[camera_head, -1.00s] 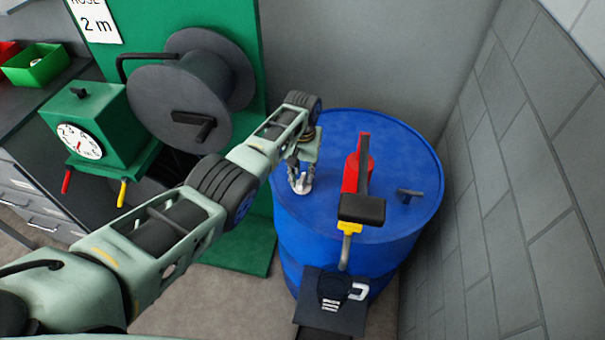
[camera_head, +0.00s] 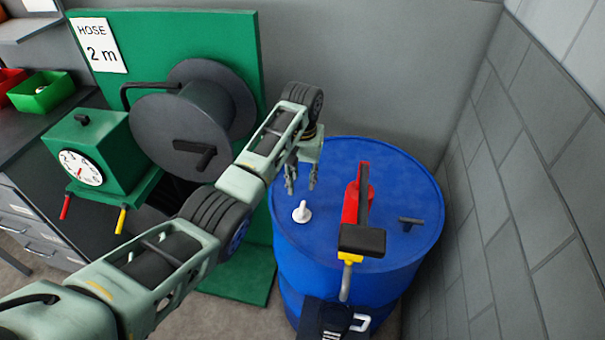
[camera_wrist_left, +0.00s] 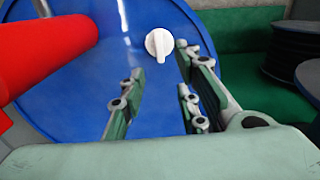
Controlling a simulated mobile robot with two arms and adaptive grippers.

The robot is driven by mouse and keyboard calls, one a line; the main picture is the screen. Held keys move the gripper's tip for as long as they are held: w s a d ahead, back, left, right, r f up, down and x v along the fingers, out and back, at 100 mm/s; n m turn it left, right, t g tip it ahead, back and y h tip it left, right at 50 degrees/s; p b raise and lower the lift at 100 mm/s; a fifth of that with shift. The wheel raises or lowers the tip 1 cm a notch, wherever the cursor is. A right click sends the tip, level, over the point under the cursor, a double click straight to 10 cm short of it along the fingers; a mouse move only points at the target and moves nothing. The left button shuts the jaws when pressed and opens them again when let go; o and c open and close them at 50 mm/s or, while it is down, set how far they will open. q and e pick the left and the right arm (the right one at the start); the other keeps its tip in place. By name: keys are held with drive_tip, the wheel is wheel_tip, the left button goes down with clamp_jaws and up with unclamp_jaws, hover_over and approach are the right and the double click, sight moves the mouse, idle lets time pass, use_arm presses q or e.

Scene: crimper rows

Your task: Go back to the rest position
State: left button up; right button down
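My left gripper (camera_head: 302,187) is open and empty just above the blue drum's lid. A small white knob-like piece (camera_head: 302,212) stands on the lid below and in front of the fingers, apart from them. In the left wrist view the open fingers (camera_wrist_left: 160,68) stand to either side, with the white piece (camera_wrist_left: 159,43) beyond the gap between their tips. My right gripper is not seen.
The blue drum (camera_head: 320,285) carries a red tool (camera_head: 351,204) with a black block and a dark T-handle (camera_head: 410,223). A hose reel (camera_head: 182,128) and green dial box (camera_head: 95,150) stand left. A grey wall (camera_head: 520,200) is close on the right.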

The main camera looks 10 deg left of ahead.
use_arm(q)
drive_tip(key=shift+r, duration=0.95)
